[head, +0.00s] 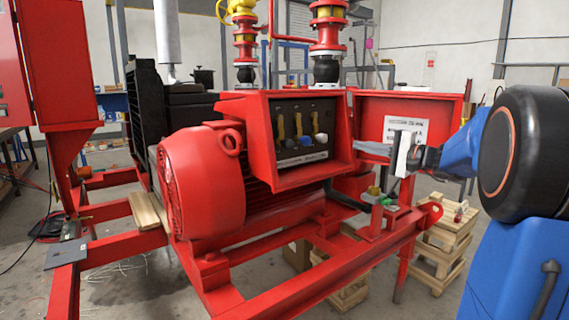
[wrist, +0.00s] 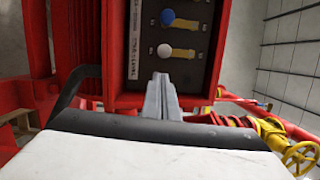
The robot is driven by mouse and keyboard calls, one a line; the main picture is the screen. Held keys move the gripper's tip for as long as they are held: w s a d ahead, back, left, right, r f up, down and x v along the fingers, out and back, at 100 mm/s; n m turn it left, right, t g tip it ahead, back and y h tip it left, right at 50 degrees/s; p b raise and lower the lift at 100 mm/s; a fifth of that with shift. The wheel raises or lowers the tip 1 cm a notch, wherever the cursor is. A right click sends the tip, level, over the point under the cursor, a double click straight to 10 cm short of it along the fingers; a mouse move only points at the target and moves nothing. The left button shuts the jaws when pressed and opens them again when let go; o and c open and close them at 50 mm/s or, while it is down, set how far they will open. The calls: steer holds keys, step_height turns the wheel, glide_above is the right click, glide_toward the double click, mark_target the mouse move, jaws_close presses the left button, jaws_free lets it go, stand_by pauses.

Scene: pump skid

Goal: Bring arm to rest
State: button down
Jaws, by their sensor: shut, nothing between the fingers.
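My gripper (head: 358,148) is at the right of the head view, its grey fingers pointing left at the right side of the open red control box (head: 258,140). In the wrist view the fingers (wrist: 162,80) are together with nothing between them, below the dark lever panel (wrist: 182,55). A blue-knobbed lever (wrist: 168,18) and a white-knobbed lever (wrist: 165,50) show past the fingertips. I cannot tell whether the fingertips touch the box. My blue and black arm reaches in from the right edge.
A red motor (head: 203,185) sits left of the box on the red skid frame (head: 300,290). The opened red door with a label plate (head: 405,130) is behind my gripper. Red pipes with yellow fittings (head: 328,22) rise behind. Wooden pallets (head: 445,240) stand on the floor at right.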

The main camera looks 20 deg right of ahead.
steer(key=s+a+f+n+g+h, duration=0.1)
steer(key=s+a+f+n+g, duration=0.25)
steer(key=s+a+f, duration=0.55)
steer(key=s+a+f+n+g+h, duration=0.15)
steer(key=s+a+f+g, duration=0.45)
steer(key=a, duration=0.6)
steer(key=s+d+f+n+h, duration=0.1)
steer(key=s+f+n+h, duration=0.2)
steer(key=s+f, duration=0.3)
steer(key=s+d+f+n+h, duration=0.2)
steer(key=s+f+n+h, duration=0.2)
steer(key=s, duration=1.2)
step_height(320, 180, down, 3)
steer(key=shift+d+f+g, duration=0.1)
steer(key=shift+d+g, duration=0.05)
steer(key=shift+g, duration=0.3)
steer(key=shift+h, duration=0.25)
